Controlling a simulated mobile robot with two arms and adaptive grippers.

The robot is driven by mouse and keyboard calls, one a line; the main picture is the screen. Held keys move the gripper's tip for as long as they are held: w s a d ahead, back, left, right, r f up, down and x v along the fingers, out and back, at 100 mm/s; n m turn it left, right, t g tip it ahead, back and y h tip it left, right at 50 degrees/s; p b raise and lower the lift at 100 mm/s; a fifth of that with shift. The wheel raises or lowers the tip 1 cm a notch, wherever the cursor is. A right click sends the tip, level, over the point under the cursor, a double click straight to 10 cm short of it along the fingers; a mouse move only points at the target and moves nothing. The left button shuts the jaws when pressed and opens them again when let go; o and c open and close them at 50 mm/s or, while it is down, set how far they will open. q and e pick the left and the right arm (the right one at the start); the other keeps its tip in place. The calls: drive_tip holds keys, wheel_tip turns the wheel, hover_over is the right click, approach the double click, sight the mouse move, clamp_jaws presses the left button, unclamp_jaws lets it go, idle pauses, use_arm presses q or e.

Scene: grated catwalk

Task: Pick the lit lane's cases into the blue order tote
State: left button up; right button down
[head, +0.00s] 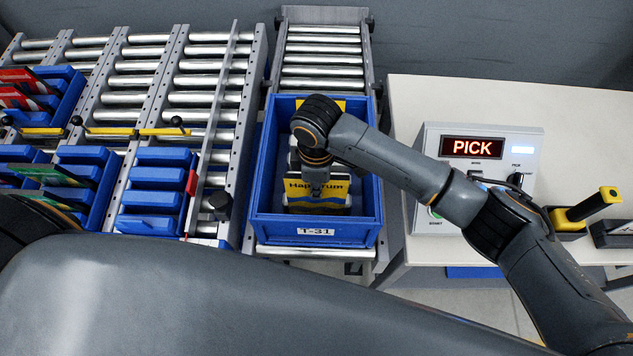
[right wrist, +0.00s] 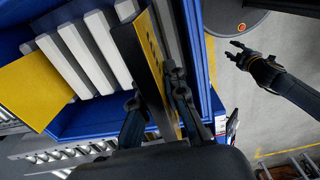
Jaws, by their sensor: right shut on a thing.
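In the right wrist view the case (right wrist: 141,55) stands on edge between the fingers, beside several pale slabs (right wrist: 85,50) in the tote. Whether the case touches the tote floor is hidden. My left gripper (right wrist: 233,51) shows in the right wrist view, outside the tote, its fingers apart and empty.
Sloped roller lanes (head: 135,80) at left hold blue slotted trays, some with red cases (head: 25,90) or green cases (head: 50,172). A yellow bar (head: 165,131) crosses the lanes. A control box (head: 475,146) reading PICK and a yellow-handled tool (head: 590,206) are on the right bench.

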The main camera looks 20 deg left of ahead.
drive_tip(key=shift+f+b, duration=1.5)
drive_tip(key=shift+f, duration=1.55)
drive_tip(key=c, duration=0.9)
unclamp_jaws()
wheel_tip(320, 180, up, 8)
drive_tip(key=p, duration=0.8)
